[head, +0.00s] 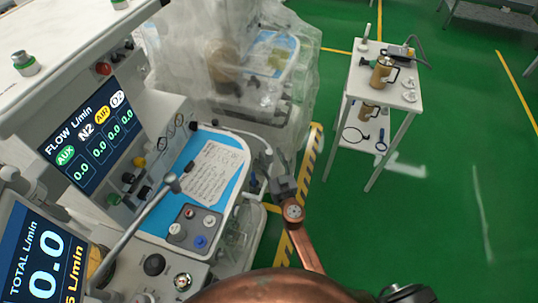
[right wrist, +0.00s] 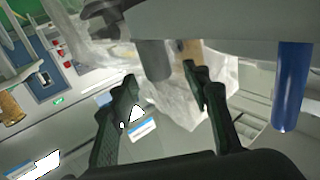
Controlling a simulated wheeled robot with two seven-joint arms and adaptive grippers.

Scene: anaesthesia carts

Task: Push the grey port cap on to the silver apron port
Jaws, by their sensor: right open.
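A silver port (head: 182,281) with a dark centre sits on the pale apron (head: 212,281) of the anaesthesia machine, low in the head view. A small grey caddy (head: 182,244) on the blue tray holds red, white, blue and pale grey round caps; the pale grey one (head: 175,229) may be the port cap. My right gripper (head: 278,180) is right of the tray, apart from caddy and port. In the right wrist view its fingers (right wrist: 160,78) are open. A grey cylinder (right wrist: 153,58) shows near the tips; I cannot tell its distance. My left gripper is not in view.
A black knob (head: 154,264) stands beside the port. A jointed pole (head: 139,222) crosses the blue tray (head: 233,151), where a paper (head: 213,172) lies. A plastic-covered machine (head: 235,110) stands behind. A white trolley (head: 350,84) stands right, with green floor around. A blue cylinder (right wrist: 291,85) shows in the wrist view.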

